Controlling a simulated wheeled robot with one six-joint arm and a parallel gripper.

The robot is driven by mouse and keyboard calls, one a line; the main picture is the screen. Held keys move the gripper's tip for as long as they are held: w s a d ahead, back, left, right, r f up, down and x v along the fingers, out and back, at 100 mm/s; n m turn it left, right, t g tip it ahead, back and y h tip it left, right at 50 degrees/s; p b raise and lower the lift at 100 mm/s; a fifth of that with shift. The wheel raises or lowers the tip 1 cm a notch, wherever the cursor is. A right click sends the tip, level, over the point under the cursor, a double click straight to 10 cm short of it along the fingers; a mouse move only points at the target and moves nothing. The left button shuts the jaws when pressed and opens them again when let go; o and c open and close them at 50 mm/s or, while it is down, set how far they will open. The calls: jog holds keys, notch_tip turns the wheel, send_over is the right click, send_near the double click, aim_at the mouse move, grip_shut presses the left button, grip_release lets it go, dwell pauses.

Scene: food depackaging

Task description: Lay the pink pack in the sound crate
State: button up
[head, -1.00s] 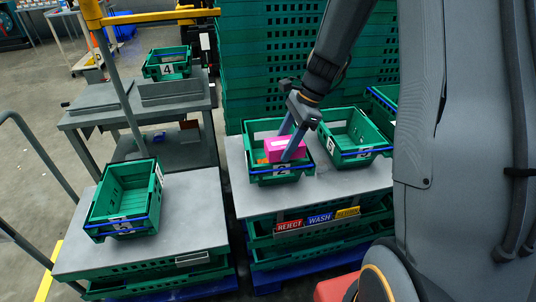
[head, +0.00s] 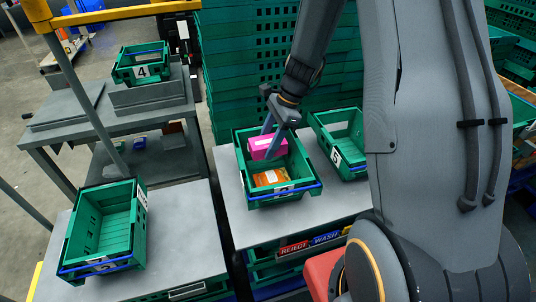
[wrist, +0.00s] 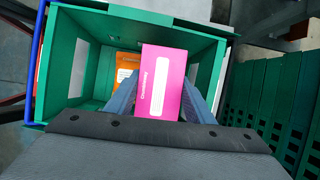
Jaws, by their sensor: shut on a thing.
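The pink pack (head: 262,150) is a small box with a white label. My gripper (head: 268,138) is shut on it, with a blue-grey finger on each side in the wrist view (wrist: 160,100). The pack (wrist: 162,80) is at the back half of a green crate with a blue front bar (head: 290,192). I cannot tell whether it touches the crate floor. An orange pack (head: 270,177) lies in the front of this crate; it also shows in the wrist view (wrist: 124,65). No frame clearly shows which crate is the sound one.
A second green crate (head: 352,172) stands close on the right. An empty green crate (head: 122,220) stands on the left table, across a gap. A crate numbered 4 (head: 141,72) is on the cart behind. Tall stacked crates (head: 245,60) rise behind. REJECT (head: 294,246) and WASH (head: 326,237) labels show below.

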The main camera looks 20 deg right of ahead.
jog(key=shift+f, duration=2.15)
jog(key=shift+s+f, duration=0.1)
jog(key=shift+f, duration=0.55)
jog(key=o, duration=1.2)
jog(key=shift+c, duration=0.2)
jog(key=shift+s+f, duration=0.1)
